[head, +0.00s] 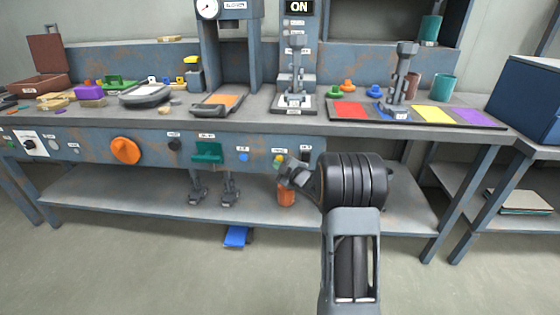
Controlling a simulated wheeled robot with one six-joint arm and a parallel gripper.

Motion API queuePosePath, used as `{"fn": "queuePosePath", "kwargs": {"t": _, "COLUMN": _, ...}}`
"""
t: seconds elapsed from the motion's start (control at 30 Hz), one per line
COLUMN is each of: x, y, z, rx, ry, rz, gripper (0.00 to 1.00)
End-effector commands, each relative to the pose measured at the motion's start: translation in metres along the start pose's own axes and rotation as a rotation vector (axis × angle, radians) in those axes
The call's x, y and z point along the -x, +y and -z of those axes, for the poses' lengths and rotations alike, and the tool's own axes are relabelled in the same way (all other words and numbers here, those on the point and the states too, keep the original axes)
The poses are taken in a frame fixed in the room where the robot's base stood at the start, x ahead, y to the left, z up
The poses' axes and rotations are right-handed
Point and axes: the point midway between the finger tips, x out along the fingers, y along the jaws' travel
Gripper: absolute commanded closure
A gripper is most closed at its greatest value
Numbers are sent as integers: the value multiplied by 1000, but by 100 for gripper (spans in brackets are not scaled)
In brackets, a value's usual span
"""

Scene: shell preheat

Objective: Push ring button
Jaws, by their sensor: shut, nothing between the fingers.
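Several controls sit on the bench's front panel, but their labels are too small to read, so I cannot tell which is the ring button. A dark round button (174,144) is left of a teal switch (207,152). A blue round button (243,156) is right of the switch. My gripper (287,171) is shut and empty in front of the panel, to the right of the blue button. It partly covers a small yellow-green control (278,160) there. I cannot tell whether it touches the panel.
A large orange knob (125,150) is farther left on the panel. The benchtop (175,121) above holds trays, blocks and a lever stand (294,88). An orange cylinder (286,195) stands on the lower shelf below my gripper. The floor in front is mostly clear.

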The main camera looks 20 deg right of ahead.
Motion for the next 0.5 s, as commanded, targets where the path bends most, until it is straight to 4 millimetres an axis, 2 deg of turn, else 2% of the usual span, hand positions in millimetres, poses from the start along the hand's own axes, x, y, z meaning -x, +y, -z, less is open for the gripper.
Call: {"fn": "queuePosePath", "kwargs": {"t": 0.5, "x": -7, "y": 5, "z": -5, "rx": 0, "ry": 0, "rz": 0, "gripper": 100}}
